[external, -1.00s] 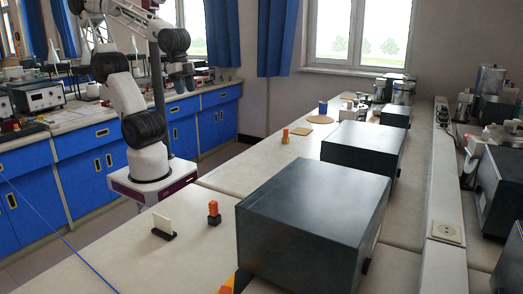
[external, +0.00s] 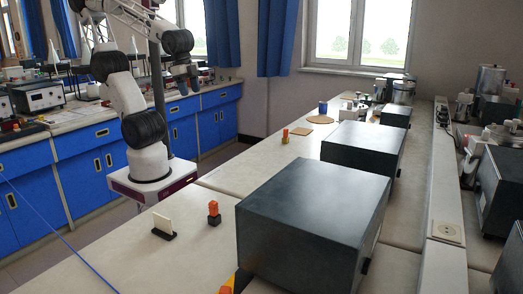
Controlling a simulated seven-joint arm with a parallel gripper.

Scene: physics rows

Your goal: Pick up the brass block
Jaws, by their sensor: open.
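No block can be surely told as the brass block at this size. A small orange piece on a dark block (external: 214,212) stands on the near bench, left of the large dark box. Another orange piece with a yellowish base (external: 285,137) stands farther back on the bench. My gripper (external: 193,82) is small in the picture, high and well back from the near bench top, close to the window side of my arm. It is open and holds nothing that I can see. Its fingertips are hard to make out.
A pale upright plate in a dark stand (external: 162,226) is left of the near orange piece. Large dark boxes (external: 315,215) and (external: 362,147) line the bench's right side. A round tan mat (external: 320,119) and a blue cup (external: 323,107) lie farther back. The bench's left strip is mostly clear.

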